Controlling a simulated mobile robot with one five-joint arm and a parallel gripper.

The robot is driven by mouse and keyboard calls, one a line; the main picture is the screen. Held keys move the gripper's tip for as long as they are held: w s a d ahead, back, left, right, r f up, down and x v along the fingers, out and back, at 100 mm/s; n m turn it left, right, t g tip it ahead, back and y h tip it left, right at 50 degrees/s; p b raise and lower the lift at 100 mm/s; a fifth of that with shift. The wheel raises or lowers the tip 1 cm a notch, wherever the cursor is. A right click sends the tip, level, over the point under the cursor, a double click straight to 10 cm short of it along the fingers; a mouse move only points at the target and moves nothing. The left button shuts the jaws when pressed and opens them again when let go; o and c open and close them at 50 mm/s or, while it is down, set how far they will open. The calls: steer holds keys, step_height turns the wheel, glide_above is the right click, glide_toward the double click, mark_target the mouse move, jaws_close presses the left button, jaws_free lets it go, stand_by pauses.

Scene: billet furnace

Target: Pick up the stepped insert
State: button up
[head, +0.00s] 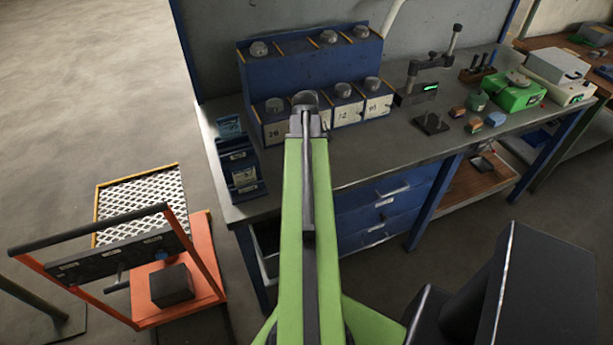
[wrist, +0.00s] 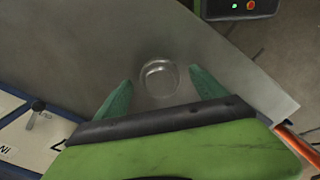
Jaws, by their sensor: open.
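A round, pale metallic piece (wrist: 158,78) with a ringed, stepped-looking top stands on a grey surface in the wrist view; it may be the stepped insert. My gripper (wrist: 150,92) is open, its two green fingers spread on either side of the piece and apart from it. In the head view my gripper (head: 308,112) is at the end of the green arm, in front of the blue rack (head: 300,62). The arm hides part of the rack's front row. From the head view I cannot tell which piece lies between the fingers.
A blue stand (head: 238,165) is left on the workbench (head: 395,150). Small blocks and a green device (head: 513,93) are to the right. An orange-framed cart (head: 180,270) stands at left.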

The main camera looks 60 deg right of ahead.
steer(key=shift+r, duration=0.1)
jaws_close()
stand_by(0.4)
steer(key=shift+r, duration=0.1)
step_height(320, 180, up, 5)
steer(key=p, duration=0.5)
steer(key=s+d+r+p, duration=0.2)
steer(key=s+r+p, duration=0.3)
steer(key=s, duration=0.6)
steer(key=shift+s+r+p, duration=0.25)
steer(key=shift+r+p, duration=0.1)
steer(key=shift+p, duration=0.2)
